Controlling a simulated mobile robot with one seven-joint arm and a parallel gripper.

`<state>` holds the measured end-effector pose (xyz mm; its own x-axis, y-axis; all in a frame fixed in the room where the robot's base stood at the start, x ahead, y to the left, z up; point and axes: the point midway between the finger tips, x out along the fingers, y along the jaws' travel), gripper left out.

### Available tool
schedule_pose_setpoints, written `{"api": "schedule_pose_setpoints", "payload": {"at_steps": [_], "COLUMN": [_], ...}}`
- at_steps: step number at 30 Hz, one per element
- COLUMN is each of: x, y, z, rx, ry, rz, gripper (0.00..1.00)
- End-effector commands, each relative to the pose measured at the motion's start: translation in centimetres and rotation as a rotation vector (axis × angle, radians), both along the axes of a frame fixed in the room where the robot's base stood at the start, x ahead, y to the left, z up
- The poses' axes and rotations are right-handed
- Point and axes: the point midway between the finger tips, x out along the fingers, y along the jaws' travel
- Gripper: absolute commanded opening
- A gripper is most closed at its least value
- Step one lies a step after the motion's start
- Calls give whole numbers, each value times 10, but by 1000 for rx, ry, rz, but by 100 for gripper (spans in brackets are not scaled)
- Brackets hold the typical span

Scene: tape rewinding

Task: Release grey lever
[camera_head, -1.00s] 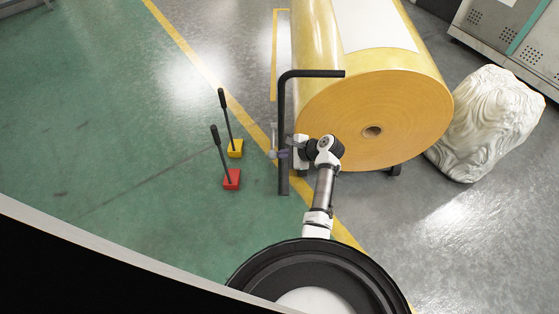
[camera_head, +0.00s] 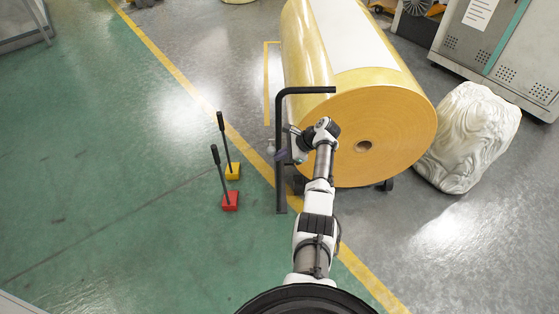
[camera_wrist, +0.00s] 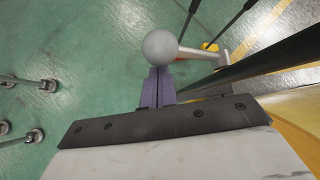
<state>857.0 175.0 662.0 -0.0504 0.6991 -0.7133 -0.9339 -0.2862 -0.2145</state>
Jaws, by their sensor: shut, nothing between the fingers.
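The grey lever shows in the wrist view as a round grey ball knob (camera_wrist: 160,47) on a short grey rod (camera_wrist: 203,54) that runs right to a bracket. My gripper (camera_wrist: 158,74), with purple fingers, is shut and empty. Its fingertips are right at the knob, which hides their very ends; I cannot tell whether they touch it. In the head view my gripper (camera_head: 284,157) is at the black bent post (camera_head: 281,185), left of the big yellow roll (camera_head: 395,135). The lever is small there, beside the post.
Two dark levers stand on the green floor, one on a red base (camera_head: 230,201) and one on a yellow base (camera_head: 233,171). A pale wrapped lump (camera_head: 470,140) sits right of the roll, near grey cabinets (camera_head: 500,50). The green floor at left is mostly clear.

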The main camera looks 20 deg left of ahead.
Motion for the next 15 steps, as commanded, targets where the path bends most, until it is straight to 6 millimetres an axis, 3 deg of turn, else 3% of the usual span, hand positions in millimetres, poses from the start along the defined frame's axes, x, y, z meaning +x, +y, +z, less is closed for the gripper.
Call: {"api": "schedule_pose_setpoints", "payload": {"at_steps": [15], "x": [6], "y": [1], "z": [12], "rx": [-1], "ry": [-1], "rz": [0], "gripper": [0]}}
